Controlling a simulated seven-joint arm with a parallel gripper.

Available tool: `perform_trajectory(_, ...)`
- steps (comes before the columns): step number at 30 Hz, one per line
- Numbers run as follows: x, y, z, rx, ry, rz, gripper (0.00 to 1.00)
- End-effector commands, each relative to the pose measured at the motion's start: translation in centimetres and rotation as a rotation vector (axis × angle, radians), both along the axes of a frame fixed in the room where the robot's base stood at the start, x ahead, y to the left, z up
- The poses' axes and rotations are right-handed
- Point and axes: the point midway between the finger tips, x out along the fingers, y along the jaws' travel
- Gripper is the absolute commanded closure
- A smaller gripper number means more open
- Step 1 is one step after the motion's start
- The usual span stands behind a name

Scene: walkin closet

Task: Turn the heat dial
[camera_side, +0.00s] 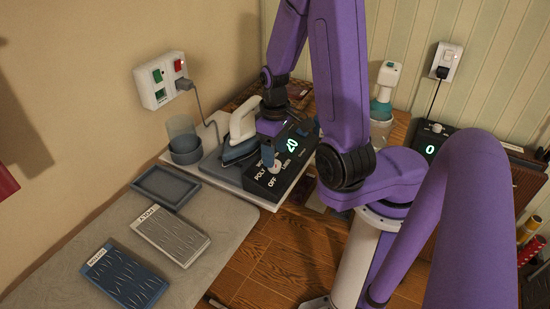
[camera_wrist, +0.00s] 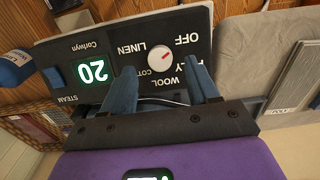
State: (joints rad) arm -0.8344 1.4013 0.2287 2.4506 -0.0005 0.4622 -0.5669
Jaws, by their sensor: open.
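The heat dial (camera_wrist: 160,58) is a round white knob with a red mark on a dark control panel (camera_wrist: 207,22). In the wrist view its mark points up and right, towards the OFF label. LINEN, WOOL and partly hidden labels surround it. My gripper (camera_wrist: 160,67) is open, with one blue finger on each side of the dial; I cannot tell whether they touch it. In the side view the dial (camera_side: 275,167) shows just below my fingers. The green display (camera_side: 292,145) reads 20.
A steam iron (camera_side: 240,130) stands behind the panel, beside a grey cup (camera_side: 186,150). An empty grey tray (camera_side: 165,187) and two fabric swatches, pale (camera_side: 172,235) and blue (camera_side: 126,278), lie on the board. A wall outlet (camera_side: 160,80) has a cord plugged in.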

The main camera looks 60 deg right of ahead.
Motion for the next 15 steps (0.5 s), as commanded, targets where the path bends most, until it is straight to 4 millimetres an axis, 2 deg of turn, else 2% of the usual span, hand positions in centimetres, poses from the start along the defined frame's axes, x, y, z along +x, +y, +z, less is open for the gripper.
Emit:
perform_trajectory(6,0.0,0.0,-2.1,0.002,0.003,0.0,0.4)
perform_trajectory(15,0.0,0.0,-3.0,0.0,-0.001,-0.001,0.4)
